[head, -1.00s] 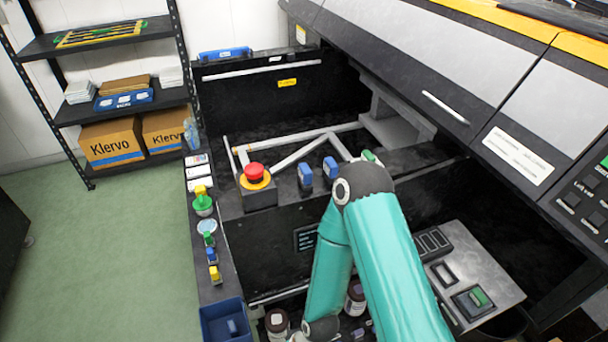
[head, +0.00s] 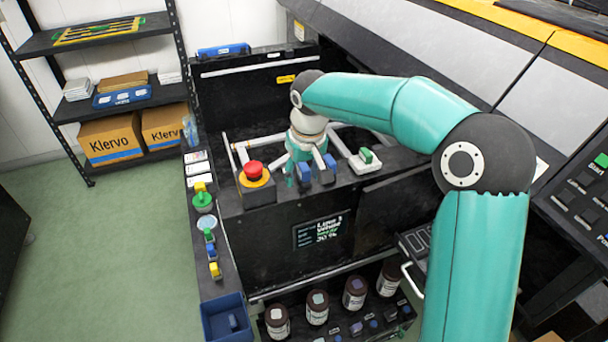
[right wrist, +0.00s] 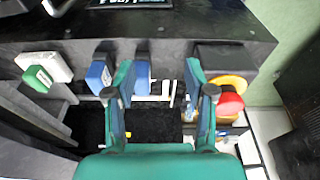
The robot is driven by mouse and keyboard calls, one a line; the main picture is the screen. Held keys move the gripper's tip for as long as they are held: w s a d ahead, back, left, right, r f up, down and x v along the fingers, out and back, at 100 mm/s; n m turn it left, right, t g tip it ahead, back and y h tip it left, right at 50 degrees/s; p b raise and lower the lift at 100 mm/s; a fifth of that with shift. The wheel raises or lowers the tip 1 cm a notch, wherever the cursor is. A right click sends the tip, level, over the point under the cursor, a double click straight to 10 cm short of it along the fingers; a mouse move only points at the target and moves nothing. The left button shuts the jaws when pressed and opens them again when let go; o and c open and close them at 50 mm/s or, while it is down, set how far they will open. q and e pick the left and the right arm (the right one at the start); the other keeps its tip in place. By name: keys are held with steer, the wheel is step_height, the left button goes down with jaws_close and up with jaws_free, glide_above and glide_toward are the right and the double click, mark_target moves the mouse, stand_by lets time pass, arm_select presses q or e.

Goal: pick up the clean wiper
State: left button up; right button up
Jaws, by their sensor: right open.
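I cannot tell for certain which piece is the clean wiper. Two blue-handled pieces, a left one (head: 303,174) and a right one (head: 329,170), stand at the machine's front ledge. A green-handled piece on a white block (head: 366,158) sits to their right. In the right wrist view the blue pieces (right wrist: 100,74) and the green one (right wrist: 38,78) lie left of centre. My right gripper (head: 309,166) is over the ledge by the blue pieces. Its fingers (right wrist: 158,75) are apart, one overlapping a blue piece; contact is unclear. My left gripper is out of view.
A red emergency button (head: 254,169) stands left of the blue pieces, close to my right finger in the wrist view (right wrist: 230,102). Several dark bottles (head: 317,306) stand below the front panel. A blue bin (head: 222,322) is at lower left, with small coloured items along the side ledge.

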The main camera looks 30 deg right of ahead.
step_height(320, 180, up, 10)
steer(key=d+t, duration=0.2)
glide_toward(304, 166)
steer(key=shift+m+h, duration=0.3)
steer(key=x, duration=0.5)
steer(key=shift+w+a+f+p, duration=0.1)
steer(key=shift+a+f+p, duration=0.2)
steer(key=shift+a, duration=0.1)
steer(key=shift+d+p+x, duration=0.1)
steer(key=shift+p+x, duration=0.25)
steer(key=shift+x, duration=1)
steer(key=shift+d+p+x, duration=0.15)
steer(key=shift+p+x, duration=0.2)
steer(key=shift+x, duration=1)
jaws_close()
